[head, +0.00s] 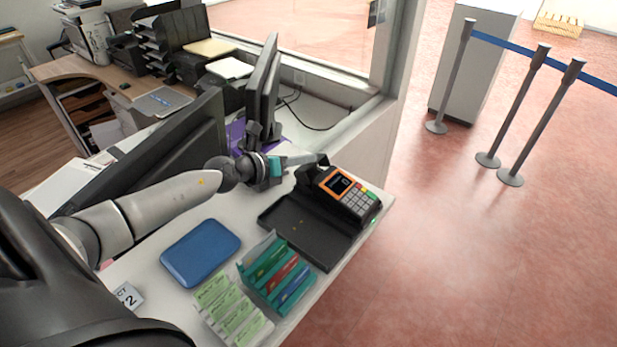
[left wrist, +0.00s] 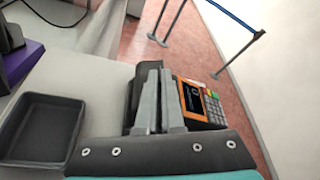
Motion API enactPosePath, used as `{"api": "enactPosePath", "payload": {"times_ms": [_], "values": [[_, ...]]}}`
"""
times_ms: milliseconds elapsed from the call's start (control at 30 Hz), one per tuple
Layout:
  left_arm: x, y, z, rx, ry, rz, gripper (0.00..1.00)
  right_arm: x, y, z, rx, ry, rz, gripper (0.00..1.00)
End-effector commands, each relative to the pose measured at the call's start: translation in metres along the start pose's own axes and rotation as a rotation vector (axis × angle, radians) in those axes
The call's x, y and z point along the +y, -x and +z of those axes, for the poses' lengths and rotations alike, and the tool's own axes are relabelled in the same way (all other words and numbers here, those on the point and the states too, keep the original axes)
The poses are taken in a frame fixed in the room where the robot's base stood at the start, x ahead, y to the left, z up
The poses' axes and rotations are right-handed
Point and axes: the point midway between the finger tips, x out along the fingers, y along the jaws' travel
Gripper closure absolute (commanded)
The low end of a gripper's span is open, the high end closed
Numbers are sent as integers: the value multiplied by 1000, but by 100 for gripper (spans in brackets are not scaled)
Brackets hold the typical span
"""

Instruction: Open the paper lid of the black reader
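The black reader (head: 347,194) stands at the counter's right end, with an orange-framed screen and a grey keypad. It also shows in the left wrist view (left wrist: 202,103), just right of my fingers. Its dark rear part (head: 309,181) lies beside my fingertips, and I cannot make out the lid's edge. My left gripper (head: 322,158) reaches over the back of the reader from the left. In the left wrist view its two grey fingers (left wrist: 159,88) are close together with nothing visible between them. Whether they touch the lid cannot be told. My right gripper is out of view.
A flat black tray (head: 300,232) lies in front of the reader. A blue tray (head: 201,253), a teal holder (head: 247,276) and several green-white packs (head: 232,312) stand nearer. Monitors (head: 190,140) stand at the left.

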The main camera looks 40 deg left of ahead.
Motion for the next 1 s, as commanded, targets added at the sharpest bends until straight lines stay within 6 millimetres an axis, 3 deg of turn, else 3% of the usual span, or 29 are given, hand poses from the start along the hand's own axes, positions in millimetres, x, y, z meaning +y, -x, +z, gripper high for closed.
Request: {"api": "enactPosePath", "payload": {"times_ms": [33,400,1000], "values": [[6,-2,-4,-1,32,-14,100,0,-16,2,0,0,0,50],[23,3,7,-2,324,-133,100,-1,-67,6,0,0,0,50],[52,5,13,-3,784,-325,100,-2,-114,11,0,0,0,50]]}}
